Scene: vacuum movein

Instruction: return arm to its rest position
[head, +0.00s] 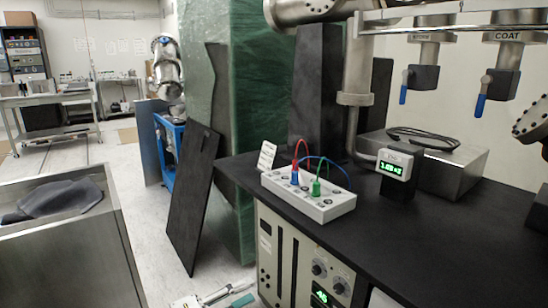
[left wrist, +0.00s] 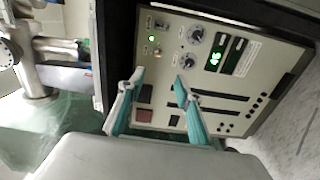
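My left gripper (head: 214,297) shows at the bottom edge of the head view, low in front of the bench, with teal and grey fingers. In the left wrist view, its two teal fingers (left wrist: 159,77) stand apart with nothing between them. They point toward the control panel (left wrist: 205,65) with knobs and a green display. I cannot tell whether the fingertips touch the panel. My right gripper is not in view.
The black bench top (head: 430,235) carries a white socket box (head: 310,197) with colored cables and a small green display (head: 394,166). Blue-handled valves (head: 490,90) hang above. A dark board (head: 190,195) leans left of the bench. A steel cart (head: 65,250) stands left; floor lies between.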

